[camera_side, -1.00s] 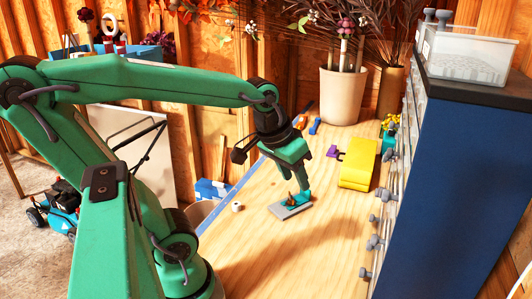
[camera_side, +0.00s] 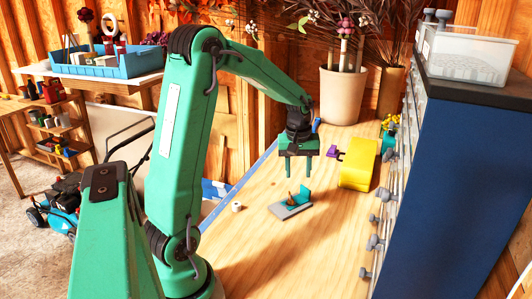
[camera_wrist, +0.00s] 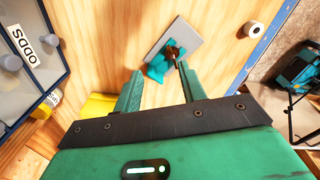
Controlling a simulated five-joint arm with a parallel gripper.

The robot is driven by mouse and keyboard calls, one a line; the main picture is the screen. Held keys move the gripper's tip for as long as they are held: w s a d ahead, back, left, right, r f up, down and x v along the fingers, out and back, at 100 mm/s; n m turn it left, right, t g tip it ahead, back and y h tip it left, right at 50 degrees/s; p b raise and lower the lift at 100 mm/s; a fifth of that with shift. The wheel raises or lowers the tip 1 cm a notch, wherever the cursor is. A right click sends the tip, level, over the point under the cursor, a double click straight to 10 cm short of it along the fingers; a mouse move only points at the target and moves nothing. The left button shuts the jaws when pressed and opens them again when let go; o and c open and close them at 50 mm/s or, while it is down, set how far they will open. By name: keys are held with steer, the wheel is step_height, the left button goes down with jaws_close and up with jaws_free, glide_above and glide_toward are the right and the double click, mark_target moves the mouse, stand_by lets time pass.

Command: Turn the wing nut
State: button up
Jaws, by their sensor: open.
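The wing nut (camera_side: 291,198) looks brown and sits on a small grey plate (camera_side: 287,213) with a teal upright piece (camera_side: 304,195) beside it, on the wooden bench. In the wrist view the brown wing nut (camera_wrist: 172,50) shows small on the plate (camera_wrist: 187,34), just beyond my fingertips. My gripper (camera_side: 297,182) hangs above the bench, pointing down, open and empty, with its two fingers apart. It is above and behind the plate, clear of it. In the wrist view its fingers (camera_wrist: 158,72) spread either side of the teal piece. The stud under the nut cannot be made out.
A yellow block (camera_side: 359,166) and a small purple part (camera_side: 334,153) lie right of my gripper. A white roll (camera_side: 237,206) stands left of the plate. A blue cabinet (camera_side: 455,190) with knobs bounds the right. The front bench is clear.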

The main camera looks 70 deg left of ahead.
steer(key=n, duration=0.2)
glide_toward(291, 202)
steer(key=shift+w+a+f+g, duration=0.25)
steer(key=shift+w+a+g, duration=0.15)
steer(key=shift+w+a, duration=0.45)
steer(key=shift+s+a, duration=0.1)
steer(key=shift+s, duration=0.05)
steer(key=shift+f, duration=0.1)
steer(key=shift+f, duration=3.8)
jaws_close()
